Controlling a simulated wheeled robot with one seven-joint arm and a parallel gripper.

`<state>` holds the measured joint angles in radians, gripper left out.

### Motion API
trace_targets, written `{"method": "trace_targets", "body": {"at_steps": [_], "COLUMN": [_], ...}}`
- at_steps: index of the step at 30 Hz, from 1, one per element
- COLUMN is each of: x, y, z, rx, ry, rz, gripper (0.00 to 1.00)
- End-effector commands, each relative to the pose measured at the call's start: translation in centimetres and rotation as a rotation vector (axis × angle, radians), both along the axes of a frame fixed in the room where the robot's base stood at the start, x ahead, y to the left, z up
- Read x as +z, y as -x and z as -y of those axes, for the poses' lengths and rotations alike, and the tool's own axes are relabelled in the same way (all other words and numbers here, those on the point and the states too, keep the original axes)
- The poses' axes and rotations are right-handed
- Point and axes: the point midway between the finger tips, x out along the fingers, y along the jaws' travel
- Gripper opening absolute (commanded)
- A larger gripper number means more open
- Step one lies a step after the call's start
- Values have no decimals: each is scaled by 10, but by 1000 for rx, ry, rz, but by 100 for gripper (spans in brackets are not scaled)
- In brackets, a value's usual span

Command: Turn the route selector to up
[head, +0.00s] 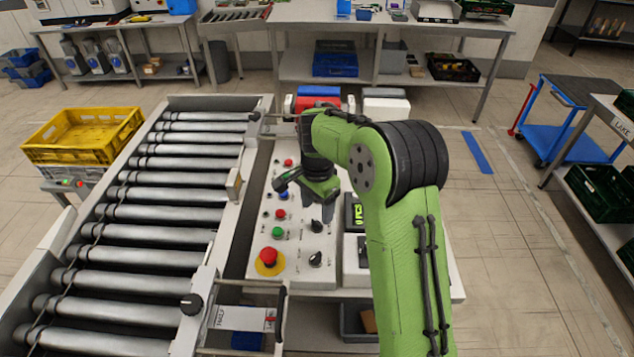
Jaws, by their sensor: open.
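A white control panel (299,276) beside the conveyor carries several buttons and black rotary knobs. One black knob (316,226) is in the panel's lower middle and another black knob (315,259) sits below it. Their labels are too small to read, so I cannot tell which is the route selector or which way it points. My gripper (324,207) is open above the panel, just above the upper knob in the picture. My wrist and forearm hide part of the panel's upper and right side.
The roller conveyor (165,195) runs along the left, with a yellow crate (85,134) beyond it. A red emergency stop button (268,256) and a green button (278,231) sit left of the knobs. A device with a green display (358,212) is close to my arm.

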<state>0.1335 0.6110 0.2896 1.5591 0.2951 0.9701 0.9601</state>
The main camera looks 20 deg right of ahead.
Motion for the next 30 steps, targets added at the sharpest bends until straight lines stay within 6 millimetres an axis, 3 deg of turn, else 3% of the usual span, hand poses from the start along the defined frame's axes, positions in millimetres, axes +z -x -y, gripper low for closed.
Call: {"method": "trace_targets", "body": {"at_steps": [1, 6, 12, 30], "x": [19, 68, 107, 119], "y": [-1, -1, 0, 3], "z": [0, -1, -1, 0], "rx": [0, 1, 1, 16], "ry": [0, 0, 0, 4], "rz": [7, 7, 2, 9], "gripper": [62, 62, 62, 62]}}
